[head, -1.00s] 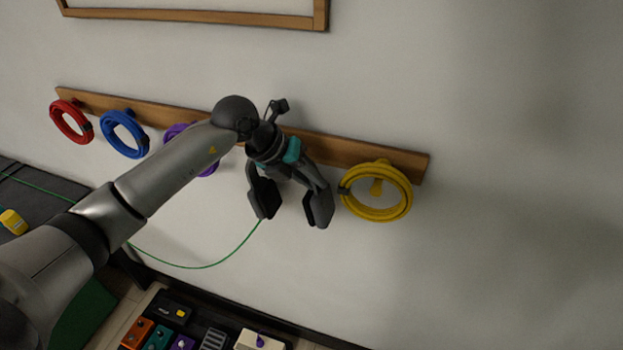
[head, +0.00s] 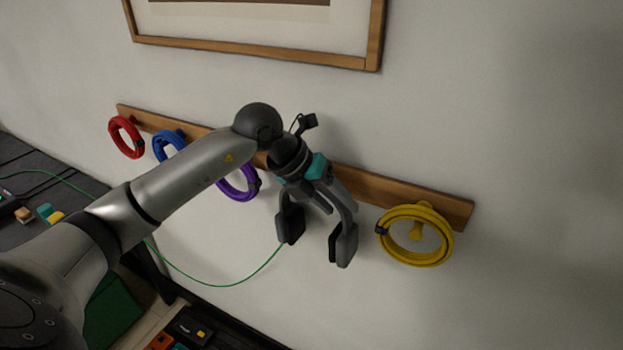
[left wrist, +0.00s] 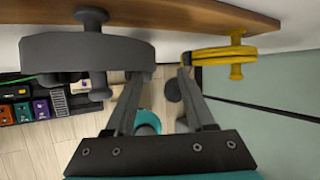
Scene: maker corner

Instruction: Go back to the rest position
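My left gripper (head: 316,250) is in front of the wall rack (head: 395,190), between a purple coil (head: 238,196) and a yellow coil (head: 415,262). Its fingers are spread, with bare wall showing between them. In the left wrist view the open fingers (left wrist: 158,72) point toward the wall side. A dark grey coil (left wrist: 75,47) on a peg shows by the left finger there; I cannot tell whether they touch. The yellow coil (left wrist: 215,54) is beyond the right finger. In the head view my gripper seems to hide the dark coil. My right gripper is out of view.
A red coil (head: 126,138) and a blue coil (head: 168,143) hang farther left. A framed picture (head: 250,46) is above. A green cable (head: 215,284) droops from the dark table (head: 30,165) to behind my gripper. The wall at right is clear.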

